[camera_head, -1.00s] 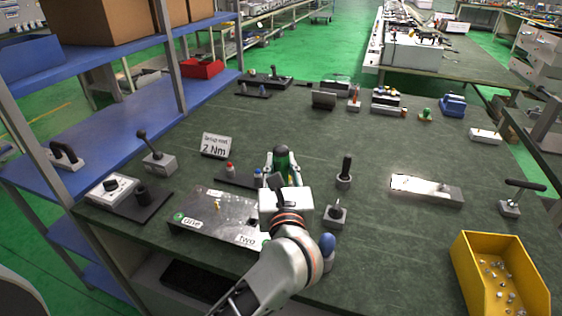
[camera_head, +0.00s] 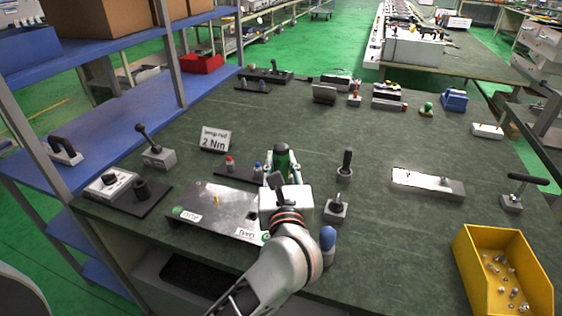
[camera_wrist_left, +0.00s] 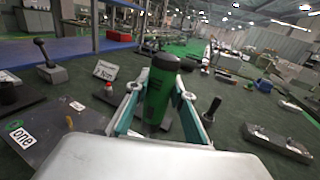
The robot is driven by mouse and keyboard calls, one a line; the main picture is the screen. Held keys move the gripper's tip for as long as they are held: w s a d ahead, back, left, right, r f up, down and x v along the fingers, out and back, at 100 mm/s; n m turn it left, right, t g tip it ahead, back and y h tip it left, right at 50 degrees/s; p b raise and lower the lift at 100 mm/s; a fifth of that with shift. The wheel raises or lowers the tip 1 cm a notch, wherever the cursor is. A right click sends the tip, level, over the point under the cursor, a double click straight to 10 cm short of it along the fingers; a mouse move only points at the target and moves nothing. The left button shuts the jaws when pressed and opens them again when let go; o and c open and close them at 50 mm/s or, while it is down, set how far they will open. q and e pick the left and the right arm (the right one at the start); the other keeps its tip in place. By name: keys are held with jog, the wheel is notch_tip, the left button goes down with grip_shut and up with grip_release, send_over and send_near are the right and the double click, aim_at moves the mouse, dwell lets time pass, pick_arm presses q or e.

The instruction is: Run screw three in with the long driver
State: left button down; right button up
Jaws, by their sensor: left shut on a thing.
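My left gripper (camera_head: 282,172) is shut on a driver with a green handle and dark cap (camera_head: 281,154). In the left wrist view the driver (camera_wrist_left: 160,90) stands nearly upright between the two fingers. Its lower end is hidden behind the gripper body. A grey metal plate (camera_head: 232,202) with labels "one" and "two" lies left of and under my wrist. A small gold screw (camera_head: 215,200) stands up from it, and also shows in the left wrist view (camera_wrist_left: 69,122). My arm covers the plate's right part, and I see no label for three. My right gripper is not in view.
A "2 Nm" sign (camera_head: 214,140) stands behind the plate. Dark upright tools on small blocks (camera_head: 345,165) stand right of my gripper, with a blue-topped one (camera_head: 328,240) close to my arm. A yellow bin (camera_head: 480,245) holds small parts.

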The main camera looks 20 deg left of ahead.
aim_at(281, 154)
pick_arm(q)
jog(key=shift+f+b, duration=0.6)
jog(key=shift+f, duration=0.25)
dwell(1.4)
jog(key=shift+r+p, duration=2.1)
jog(key=shift+r, duration=0.55)
